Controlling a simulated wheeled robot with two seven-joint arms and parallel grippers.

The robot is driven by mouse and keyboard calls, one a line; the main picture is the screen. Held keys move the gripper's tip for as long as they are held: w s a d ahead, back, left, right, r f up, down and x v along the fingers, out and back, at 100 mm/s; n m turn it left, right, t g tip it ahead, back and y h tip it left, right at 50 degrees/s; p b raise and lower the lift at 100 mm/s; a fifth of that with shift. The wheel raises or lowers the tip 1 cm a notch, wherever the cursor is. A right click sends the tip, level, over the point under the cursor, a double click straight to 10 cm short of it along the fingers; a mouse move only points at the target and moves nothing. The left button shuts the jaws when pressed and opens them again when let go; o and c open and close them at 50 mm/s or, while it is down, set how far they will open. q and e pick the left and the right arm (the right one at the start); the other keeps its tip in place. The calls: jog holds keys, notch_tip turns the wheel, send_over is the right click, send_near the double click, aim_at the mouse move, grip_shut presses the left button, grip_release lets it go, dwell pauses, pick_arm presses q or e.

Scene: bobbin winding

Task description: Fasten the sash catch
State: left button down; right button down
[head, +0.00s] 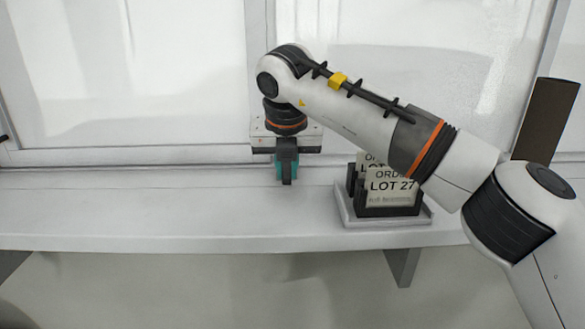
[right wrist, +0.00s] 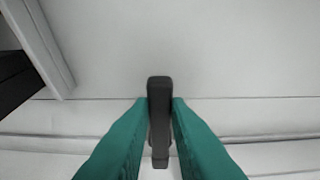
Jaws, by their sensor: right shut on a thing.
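My right gripper (head: 286,172) is at the bottom of the window frame, above the sill, with its fingers pointing down. In the right wrist view its two teal fingers (right wrist: 160,130) are closed on the sides of a dark grey bar-like piece, the sash catch (right wrist: 159,91). The catch also shows between the fingers in the head view (head: 288,160). The gripper and wrist hide the catch's mount and the frame around it. I cannot tell whether the catch is engaged. My left gripper is not in view.
A grey tray (head: 385,221) with a dark holder of lot cards (head: 391,190) stands on the sill, right of the gripper and below my right forearm. A brown upright block (head: 546,120) stands at the far right. The white sill (head: 130,210) is clear on the left.

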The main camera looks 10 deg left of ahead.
jog(key=shift+r, duration=0.15)
jog(key=c, duration=1.4)
grip_release()
jog(key=shift+o, duration=0.2)
jog(key=shift+s+r, duration=0.1)
jog(key=shift+r, duration=0.1)
jog(key=b+v, duration=0.3)
jog(key=v, duration=0.8)
jog(key=shift+r, duration=0.15)
jog(key=shift+s, duration=0.1)
